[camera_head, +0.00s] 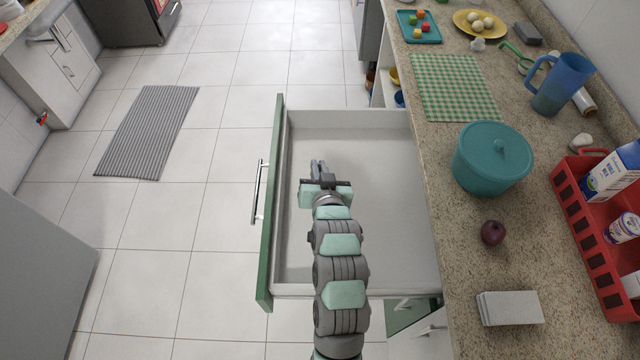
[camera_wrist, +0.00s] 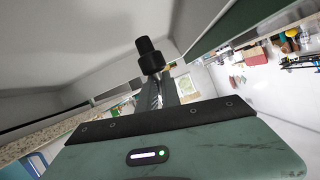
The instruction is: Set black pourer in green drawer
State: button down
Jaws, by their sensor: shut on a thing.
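The green drawer (camera_head: 268,215) is pulled open beside the counter, and its white inside looks empty apart from my gripper. My gripper (camera_head: 318,168) is over the drawer, nearer its green front than the counter. In the wrist view my gripper (camera_wrist: 160,88) is shut on the black pourer (camera_wrist: 150,55), a short dark cylinder with a wider cap at its end. The pourer is not clear in the head view. I cannot tell whether it touches the drawer floor.
The counter at right holds a teal lidded pot (camera_head: 490,165), a dark red fruit (camera_head: 493,233), a grey block (camera_head: 510,308), a blue pitcher (camera_head: 566,85) and a red crate (camera_head: 580,225). The drawer floor (camera_head: 385,190) has free room right of my gripper.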

notch_tip(320, 180, down, 6)
jog(key=shift+f+b, duration=0.1)
jog(key=shift+b, duration=0.45)
jog(key=c, duration=1.6)
grip_release()
jog(key=shift+o, duration=0.2)
